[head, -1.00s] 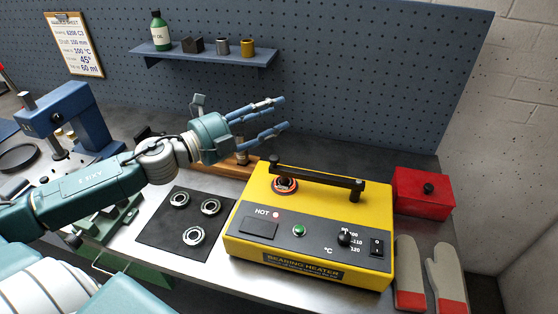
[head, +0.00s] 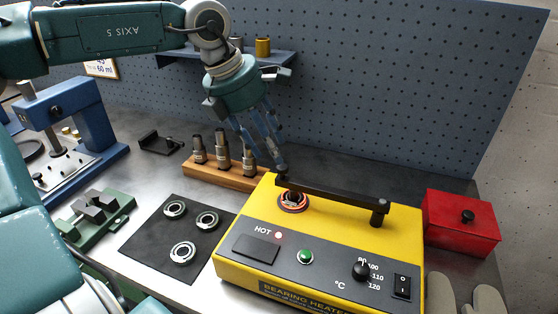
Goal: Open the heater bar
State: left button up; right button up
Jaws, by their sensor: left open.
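The yellow bearing heater (head: 320,235) stands on the bench in the head view. Its black heater bar (head: 330,194) lies across the top, from a post at the left to a black knob at the right end. A bearing ring (head: 293,203) sits around the left post, under the bar. A red lamp beside HOT is lit. My left gripper (head: 276,160) points down just above the bar's left end, with its fingers open. I cannot tell whether a fingertip touches the bar. My right gripper is not in view.
A wooden block with several upright tools (head: 222,155) is left of my gripper. A dark mat (head: 150,240) with bearings lies left of the heater. A red box (head: 460,225) stands to the right. A blue shelf (head: 180,60) hangs behind.

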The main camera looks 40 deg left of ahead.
aim_at(281, 166)
pick_arm(q)
jog(key=x, duration=0.6)
jog(key=shift+r+p, duration=0.1)
jog(key=shift+p, duration=0.2)
grip_shut()
